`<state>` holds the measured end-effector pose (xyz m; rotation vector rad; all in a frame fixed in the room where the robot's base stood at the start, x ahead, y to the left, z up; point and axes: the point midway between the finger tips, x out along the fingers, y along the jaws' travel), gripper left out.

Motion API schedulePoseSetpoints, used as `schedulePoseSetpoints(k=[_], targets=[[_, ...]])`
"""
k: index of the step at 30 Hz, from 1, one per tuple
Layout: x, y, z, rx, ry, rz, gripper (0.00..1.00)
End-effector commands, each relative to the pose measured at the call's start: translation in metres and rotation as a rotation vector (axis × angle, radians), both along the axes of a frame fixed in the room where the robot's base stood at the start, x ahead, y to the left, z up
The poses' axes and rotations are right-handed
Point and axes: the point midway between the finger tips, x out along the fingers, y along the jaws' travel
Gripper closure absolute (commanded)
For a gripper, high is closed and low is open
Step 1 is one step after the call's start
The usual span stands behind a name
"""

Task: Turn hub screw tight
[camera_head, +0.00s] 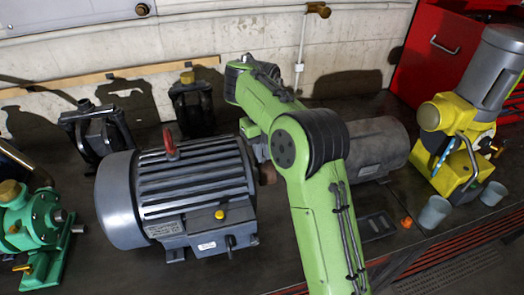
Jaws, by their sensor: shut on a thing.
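A large grey finned motor (195,185) with a red lifting eye (169,143) stands in the middle of the bench. A rusty brown shaft end or hub (267,173) shows at its right side, partly behind my green arm. My arm rises from the bottom, bends at the elbow and folds back down near this end of the motor. A green wrist part and a grey part show just above the brown end. My gripper's fingers are hidden there, so their grip does not show. I cannot make out the hub screw.
A dark grey motor (376,148) stands behind my arm to the right. A yellow and grey machine (468,115) and two grey cups (434,212) are further right. A green pump (33,225) stands at left, black pump bodies (98,128) behind. A small orange piece (406,222) lies near the front edge.

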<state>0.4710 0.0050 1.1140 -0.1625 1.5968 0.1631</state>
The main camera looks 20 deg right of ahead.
Motion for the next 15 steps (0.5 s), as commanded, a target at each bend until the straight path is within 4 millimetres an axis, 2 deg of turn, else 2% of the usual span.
schedulePoseSetpoints(k=[9, 10, 12, 15], targets=[[0.0010, 0.0000, 0.0035, 0.000, -0.010, 0.000, 1.00], [0.0010, 0.0000, 0.0035, 0.000, -0.010, 0.001, 0.79], [0.0009, 0.0000, 0.0030, 0.001, -0.008, 0.001, 0.71], [0.0007, 0.0000, 0.0021, 0.000, -0.006, 0.001, 0.71]])
